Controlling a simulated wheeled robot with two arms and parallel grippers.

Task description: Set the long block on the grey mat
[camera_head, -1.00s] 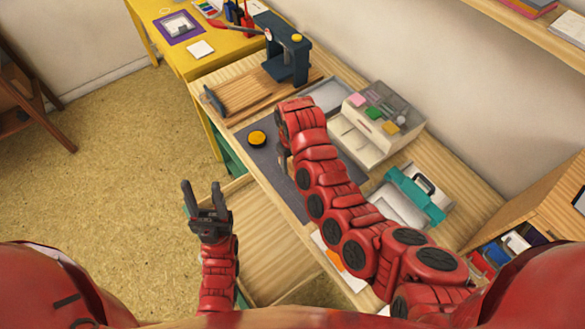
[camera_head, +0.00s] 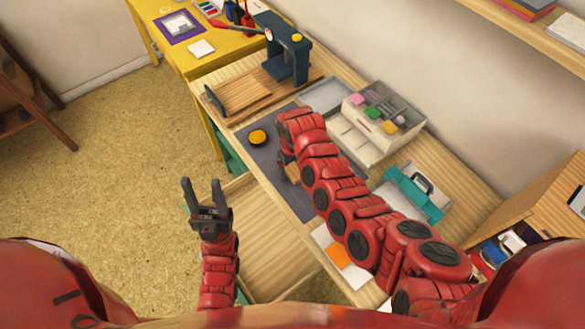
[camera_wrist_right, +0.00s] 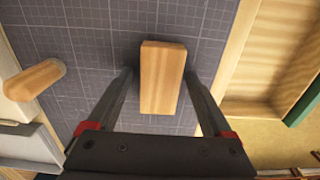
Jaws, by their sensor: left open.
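The long block (camera_wrist_right: 163,78) is pale wood and rests on the grey gridded mat (camera_wrist_right: 105,55) in the right wrist view. My right gripper (camera_wrist_right: 160,82) is open, with one finger on each side of the block and a gap at both sides. In the head view, a bit of the block (camera_head: 292,173) shows beside my right arm on the mat (camera_head: 262,155); the arm hides much of the mat. My left gripper (camera_head: 205,193) is open and empty, over the floor left of the bench.
A yellow round piece (camera_head: 257,137) sits on the mat. A wooden piece with a rounded end (camera_wrist_right: 35,80) lies at the left in the wrist view. A drawer organizer (camera_head: 375,130), a teal-handled box (camera_head: 413,195) and a dark press (camera_head: 286,55) stand on the bench.

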